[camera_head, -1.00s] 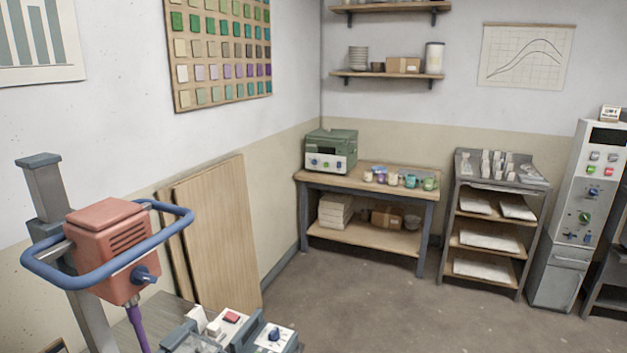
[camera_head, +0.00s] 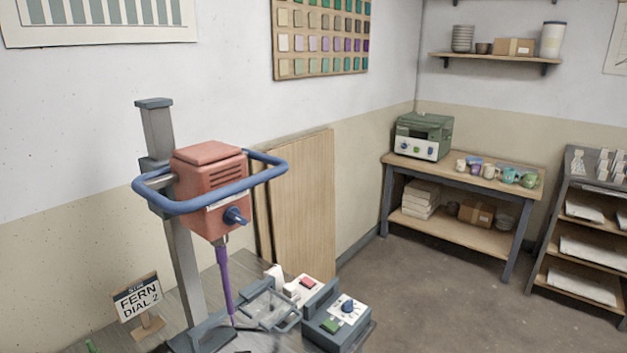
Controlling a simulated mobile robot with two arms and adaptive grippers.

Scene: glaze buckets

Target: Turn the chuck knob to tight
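The red-orange mixer head (camera_head: 208,178) is mounted on a grey upright column (camera_head: 183,260) left of centre. A blue knob (camera_head: 236,216) sticks out from the lower front of the head; it looks like the chuck knob, but I cannot read its setting. A blue bar handle (camera_head: 200,205) loops around the head. A purple shaft (camera_head: 224,280) hangs below it towards the bench. Neither of my grippers is in view.
A grey control box (camera_head: 330,325) with a dark blue dial (camera_head: 347,306) and green button stands on the bench, beside a box with a red button (camera_head: 306,283). A sign reading "FERN DIAL 2" (camera_head: 137,297) stands left. Open floor (camera_head: 440,300) lies right.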

